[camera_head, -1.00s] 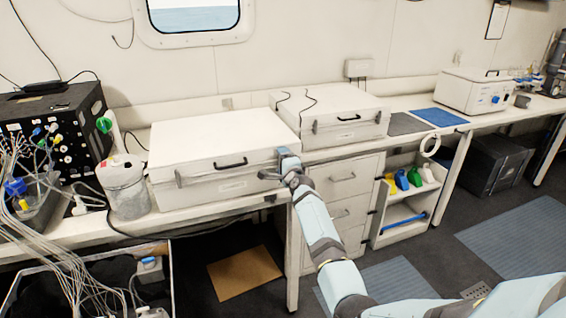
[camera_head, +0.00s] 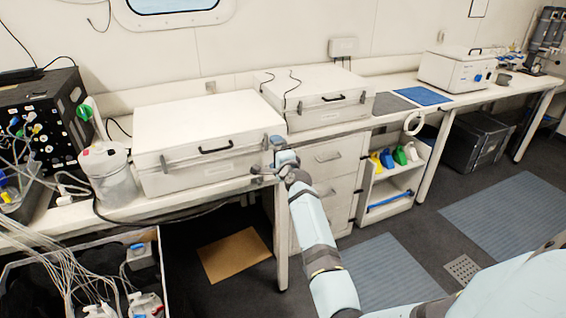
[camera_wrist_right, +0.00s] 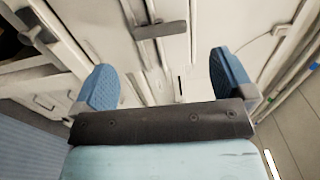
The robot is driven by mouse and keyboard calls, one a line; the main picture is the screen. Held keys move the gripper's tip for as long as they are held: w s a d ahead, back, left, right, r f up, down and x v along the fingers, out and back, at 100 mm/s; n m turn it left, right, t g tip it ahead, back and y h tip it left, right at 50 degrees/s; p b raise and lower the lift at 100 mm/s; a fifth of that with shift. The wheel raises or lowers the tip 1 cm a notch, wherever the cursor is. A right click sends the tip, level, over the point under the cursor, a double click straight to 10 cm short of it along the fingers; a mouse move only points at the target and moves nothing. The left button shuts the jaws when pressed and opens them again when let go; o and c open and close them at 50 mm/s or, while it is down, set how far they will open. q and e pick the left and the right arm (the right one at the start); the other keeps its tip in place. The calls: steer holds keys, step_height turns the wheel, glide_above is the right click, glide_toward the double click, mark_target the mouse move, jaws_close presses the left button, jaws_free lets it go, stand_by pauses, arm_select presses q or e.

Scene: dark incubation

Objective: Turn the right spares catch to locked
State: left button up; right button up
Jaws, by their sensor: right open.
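The white lidded case (camera_head: 205,128) on the bench has a black front handle (camera_head: 216,147) and a narrow grey catch (camera_head: 164,163) upright at its front left. My right gripper (camera_head: 279,155) is at the case's front right corner and largely hides the right catch in the head view. In the right wrist view my right gripper (camera_wrist_right: 165,85) is open, its blue fingers spread with nothing between them. A grey bar (camera_wrist_right: 160,30), apparently the right catch, lies across the pale front beyond the fingertips, apart from them. My left gripper is out of view.
A second white case (camera_head: 318,90) stands on the bench to the right, behind my gripper. White drawers (camera_head: 328,160) and an open shelf (camera_head: 392,195) with coloured items are below. A grey jug (camera_head: 108,175) and cabled black unit (camera_head: 50,125) stand left.

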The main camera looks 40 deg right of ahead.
steer(key=v, duration=0.7)
stand_by(0.4)
